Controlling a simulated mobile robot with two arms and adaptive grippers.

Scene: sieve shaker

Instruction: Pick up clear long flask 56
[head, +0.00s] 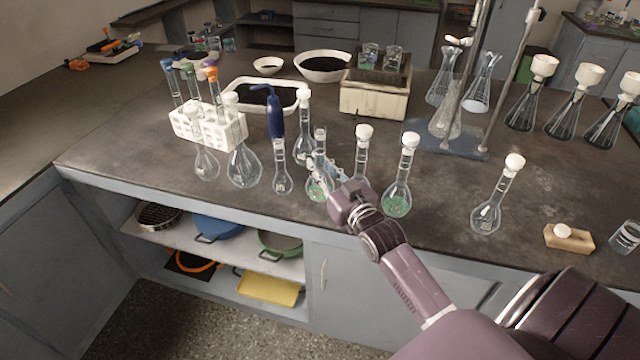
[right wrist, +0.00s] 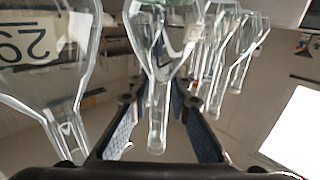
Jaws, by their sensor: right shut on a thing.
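A clear long-necked flask (head: 320,137) with some green liquid and no white stopper stands near the front of the bench, in the head view. My right gripper (head: 328,172) is at this flask and shut on it; the wrist partly hides its body. In the right wrist view the picture is upside down, and the flask (right wrist: 157,70) has its neck between the two fingers (right wrist: 157,105). I cannot read the number 56 on any flask. My left gripper is not in view.
Stoppered flasks stand close by, left (head: 243,165), behind (head: 304,140) and right (head: 397,200). A white tube rack (head: 210,130) is at left. A stand base (head: 445,142) with flasks is at right. The bench's front edge is near.

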